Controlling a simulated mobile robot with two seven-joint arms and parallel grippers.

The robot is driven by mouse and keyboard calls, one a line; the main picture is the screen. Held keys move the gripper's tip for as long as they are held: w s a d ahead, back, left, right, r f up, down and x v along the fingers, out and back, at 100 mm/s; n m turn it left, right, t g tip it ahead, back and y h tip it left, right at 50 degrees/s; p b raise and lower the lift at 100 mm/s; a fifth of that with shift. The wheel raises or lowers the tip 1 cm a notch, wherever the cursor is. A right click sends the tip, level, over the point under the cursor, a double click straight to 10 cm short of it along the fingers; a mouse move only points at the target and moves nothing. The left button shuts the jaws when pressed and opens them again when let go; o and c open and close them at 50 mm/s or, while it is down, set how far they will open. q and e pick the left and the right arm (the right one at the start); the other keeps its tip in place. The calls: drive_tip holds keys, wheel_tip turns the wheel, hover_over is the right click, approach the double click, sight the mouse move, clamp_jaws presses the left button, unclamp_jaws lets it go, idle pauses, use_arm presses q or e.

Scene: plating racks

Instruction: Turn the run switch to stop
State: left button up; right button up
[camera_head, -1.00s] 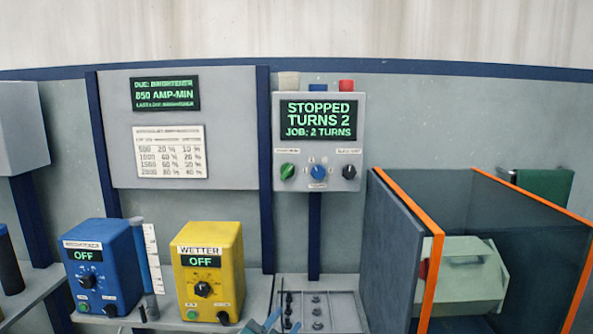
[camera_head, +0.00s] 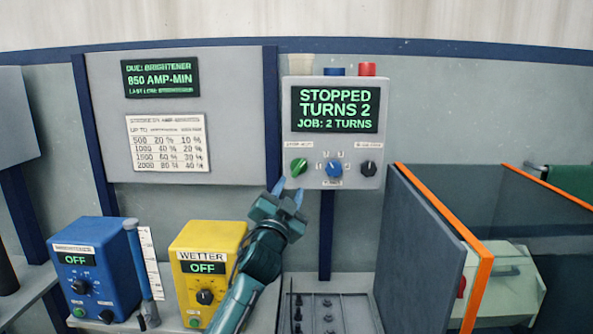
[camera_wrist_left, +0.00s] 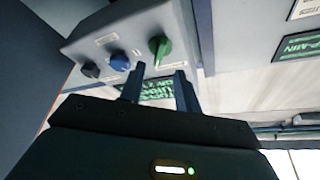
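The grey control box (camera_head: 315,180) hangs on the wall. Its screen (camera_head: 335,109) reads STOPPED, TURNS 2, JOB: 2 TURNS. Below it are a green knob (camera_head: 298,167), a blue knob (camera_head: 333,169) and a black knob (camera_head: 368,168); their labels are too small to read surely. The green knob points to the upper right. My left gripper (camera_head: 288,192) is open and empty, its fingertips just below the green knob. In the left wrist view the green knob (camera_wrist_left: 159,48) lies beyond the gap between the fingers (camera_wrist_left: 158,86), apart from them.
A blue box (camera_head: 90,260) and a yellow WETTER box (camera_head: 208,262), both showing OFF, stand on the shelf below. An orange-edged guard (camera_head: 425,235) stands to the right. A board with screen and chart (camera_head: 235,140) is at left.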

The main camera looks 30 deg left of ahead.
sight(297, 171)
use_arm(q)
drive_tip(key=p+x, duration=0.1)
drive_tip(key=x, duration=0.5)
drive_tip(key=shift+w+a, duration=0.15)
drive_tip(key=shift+w, duration=0.2)
drive_tip(key=shift+c, duration=0.5)
clamp_jaws()
